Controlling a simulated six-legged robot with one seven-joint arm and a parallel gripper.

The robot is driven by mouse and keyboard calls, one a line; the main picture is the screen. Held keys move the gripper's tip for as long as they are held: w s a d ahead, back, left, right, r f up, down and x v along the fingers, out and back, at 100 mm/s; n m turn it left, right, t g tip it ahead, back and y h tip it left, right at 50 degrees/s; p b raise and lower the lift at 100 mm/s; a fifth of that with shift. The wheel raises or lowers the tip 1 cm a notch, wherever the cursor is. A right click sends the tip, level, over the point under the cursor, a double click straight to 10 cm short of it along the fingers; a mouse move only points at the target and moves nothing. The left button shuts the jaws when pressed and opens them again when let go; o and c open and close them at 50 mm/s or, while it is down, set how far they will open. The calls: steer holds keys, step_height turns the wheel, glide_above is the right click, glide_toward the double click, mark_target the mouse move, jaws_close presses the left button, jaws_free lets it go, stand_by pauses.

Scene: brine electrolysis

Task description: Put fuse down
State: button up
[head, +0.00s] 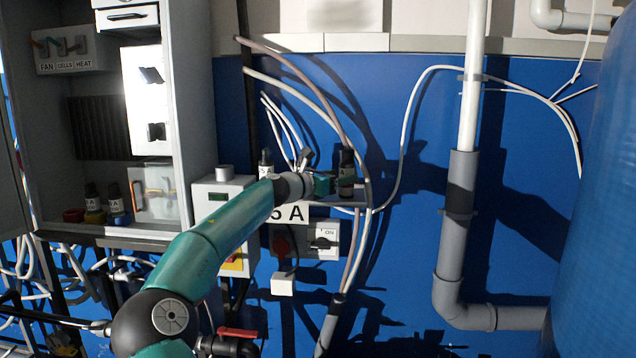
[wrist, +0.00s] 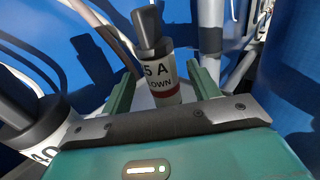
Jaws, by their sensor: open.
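A fuse (wrist: 160,75) with a dark grey top and a white label reading "5 A" and "OWN" above a red band stands between my open fingers in the wrist view. My gripper (wrist: 163,92) is open around it, with a finger on each side; its base is hidden. In the head view my gripper (head: 324,184) is at the small wall shelf (head: 352,196), beside a dark fuse (head: 346,163). Another fuse (head: 265,162) stands at the left end of that shelf, partly behind my arm.
A second fuse-like cylinder (wrist: 40,130) is close to my gripper's left in the wrist view. An open cabinet (head: 190,120) holds several small fuses at the left. Cables (head: 325,105) hang just behind the shelf. A grey pipe (head: 456,210) and blue tank (head: 600,200) stand right.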

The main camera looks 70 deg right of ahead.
steer(key=v, duration=0.9)
stand_by(0.8)
